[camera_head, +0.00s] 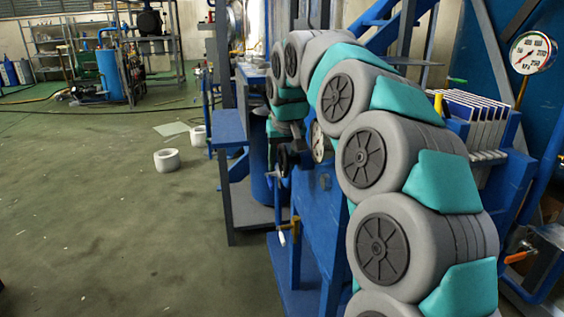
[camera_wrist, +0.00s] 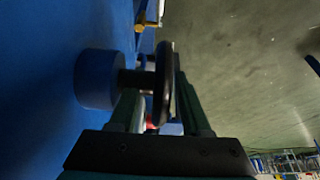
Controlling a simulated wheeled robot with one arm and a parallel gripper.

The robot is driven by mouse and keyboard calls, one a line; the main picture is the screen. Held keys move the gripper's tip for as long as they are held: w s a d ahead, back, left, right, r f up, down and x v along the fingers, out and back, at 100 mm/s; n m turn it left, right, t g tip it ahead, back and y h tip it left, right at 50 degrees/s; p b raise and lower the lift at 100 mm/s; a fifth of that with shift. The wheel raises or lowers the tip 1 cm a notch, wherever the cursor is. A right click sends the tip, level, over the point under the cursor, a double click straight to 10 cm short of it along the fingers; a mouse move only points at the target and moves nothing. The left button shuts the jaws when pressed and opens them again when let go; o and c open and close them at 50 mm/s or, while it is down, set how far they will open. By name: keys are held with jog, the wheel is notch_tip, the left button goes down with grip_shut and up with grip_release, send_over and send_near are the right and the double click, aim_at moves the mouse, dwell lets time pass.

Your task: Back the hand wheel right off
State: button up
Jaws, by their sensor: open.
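The hand wheel (camera_wrist: 164,80) is black and shows nearly edge-on in the wrist view. A dark stem (camera_wrist: 132,79) joins it to a round blue boss (camera_wrist: 97,78) on the blue wall at left. My gripper (camera_wrist: 157,95) is open, with one green finger on each side of the wheel's rim. The near finger parts reach past the lower rim; I cannot tell whether either finger touches it. In the head view the wheel (camera_head: 283,161) is a small dark shape beside the blue frame, and my arm hides much of the area around it.
A pressure gauge (camera_head: 319,142) is close beside my arm. Another gauge (camera_head: 532,52) stands at right.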

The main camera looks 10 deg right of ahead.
grip_shut()
jog(key=shift+r, duration=0.1)
dwell(0.4)
jog(key=shift+r+g+p, duration=0.2)
jog(key=shift+g+p, duration=0.1)
jog(key=shift+p, duration=0.7)
jog(key=shift+g+p, duration=0.3)
jog(key=shift+p, duration=0.2)
jog(key=g+p, duration=0.1)
jog(key=p, duration=0.1)
jog(key=g+p, duration=0.2)
jog(key=shift+s+f+p, duration=0.1)
jog(key=shift+f+p, duration=0.15)
jog(key=shift+p, duration=0.15)
jog(key=shift+s+f, duration=0.1)
jog(key=shift+f, duration=0.1)
